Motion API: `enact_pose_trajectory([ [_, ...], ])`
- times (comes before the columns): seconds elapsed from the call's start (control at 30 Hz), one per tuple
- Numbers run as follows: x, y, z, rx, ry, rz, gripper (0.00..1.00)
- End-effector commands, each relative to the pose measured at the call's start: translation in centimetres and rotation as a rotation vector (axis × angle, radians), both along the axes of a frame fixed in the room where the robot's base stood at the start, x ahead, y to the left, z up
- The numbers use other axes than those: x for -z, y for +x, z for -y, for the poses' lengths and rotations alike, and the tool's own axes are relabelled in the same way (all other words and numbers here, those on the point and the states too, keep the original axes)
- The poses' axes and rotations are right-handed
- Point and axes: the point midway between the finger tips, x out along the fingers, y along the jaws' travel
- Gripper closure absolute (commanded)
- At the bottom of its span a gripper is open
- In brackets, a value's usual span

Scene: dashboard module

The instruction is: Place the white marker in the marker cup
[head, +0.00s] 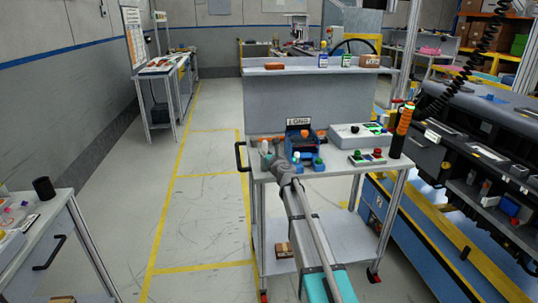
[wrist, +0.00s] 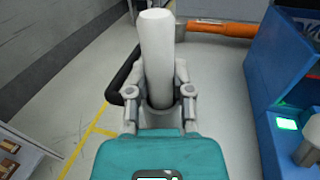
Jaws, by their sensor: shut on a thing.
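My gripper (wrist: 158,98) is shut on the white marker (wrist: 156,45) in the wrist view. The marker points up and away from the fingers, and its lower end is hidden between them. In the head view my gripper (head: 274,163) is at the left end of the cart top, left of a blue device. The marker is too small there to make out clearly. A dark, upright cup (head: 43,187), which looks like the marker cup, stands on the left table, well away from my gripper. Its inside cannot be seen.
The cart top (head: 333,166) holds the blue device (head: 299,128), a white box (head: 360,135) and an orange-and-black post (head: 403,130). A hammer with an orange handle (wrist: 220,28) lies beyond the marker. Open floor (head: 190,200) separates the cart from the left table (head: 62,218).

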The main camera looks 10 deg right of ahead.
Motion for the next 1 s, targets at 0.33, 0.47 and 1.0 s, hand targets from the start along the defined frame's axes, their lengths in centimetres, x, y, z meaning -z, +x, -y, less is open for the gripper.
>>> enact_pose_trajectory([
  [0.33, 0.2, 0.0, 0.0, 0.000, 0.000, 0.000, 0.39],
  [0.47, 0.2, 0.0, 0.0, 0.000, 0.000, 0.000, 0.37],
  [1.0, 0.0, -1.1, 0.2, 0.000, 0.000, 0.000, 0.37],
])
